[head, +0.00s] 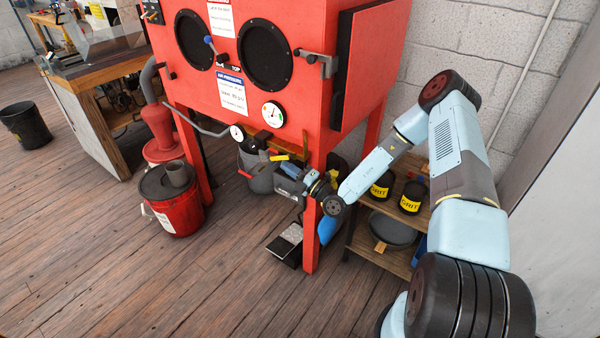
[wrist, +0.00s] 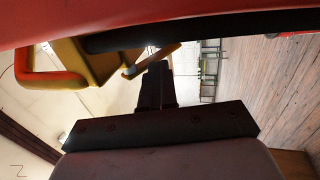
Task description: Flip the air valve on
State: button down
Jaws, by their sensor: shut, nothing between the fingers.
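In the head view, a valve with a yellow lever (head: 279,157) sits on the piping under the front of the red blasting cabinet. In the wrist view, a brass-coloured fitting with an orange-red loop (wrist: 28,66) is at upper left, beside a dark pipe. A thin yellowish lever (wrist: 151,61) reaches out from it. My gripper (head: 282,168) is beneath the cabinet, close to the yellow lever. In the wrist view its dark fingers (wrist: 155,76) are together and empty, with their tips just below the thin lever. I cannot tell whether they touch it.
The red cabinet (head: 270,60) and its front leg (head: 312,240) stand close around my arm. A shelf with grit tins (head: 410,197) is right of the leg. A foot pedal (head: 287,245) lies on the floor. A red bucket (head: 178,212) stands at left. The front floor is clear.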

jog(key=s+d+r, duration=0.4)
jog(key=s+r, duration=0.5)
jog(key=s, duration=0.3)
jog(key=shift+s, duration=0.2)
